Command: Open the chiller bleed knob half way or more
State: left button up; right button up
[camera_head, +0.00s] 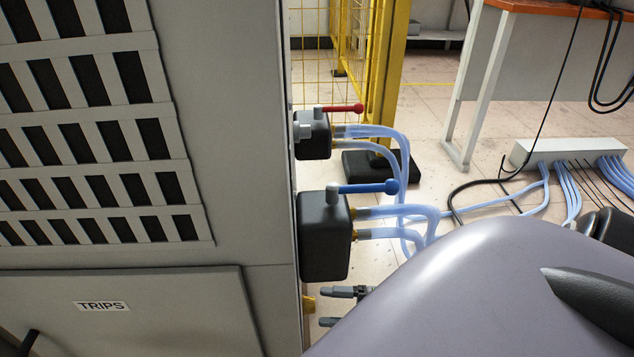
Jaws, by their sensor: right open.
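A small yellow piece (309,303) sticks out low on the right side of the grey cabinet (222,130). It may be the chiller bleed knob, but it is too small to be sure. My right gripper (325,306) is just to the right of it. Its two dark fingers are apart, one above the other, and point left toward the yellow piece. I see nothing between them. I cannot tell whether they touch the piece. My right arm hides the rest of the gripper. My left gripper is not in view.
Above the gripper, a black block with a blue lever (368,187) and another with a red lever (341,108) carry clear blue hoses (405,212). Behind are a yellow mesh fence (392,60), a white hose manifold (560,151) and a table (560,7).

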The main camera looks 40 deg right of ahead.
aim_at(309, 305)
jog(key=shift+x, duration=1.65)
jog(key=c, duration=1)
jog(key=shift+o, duration=0.2)
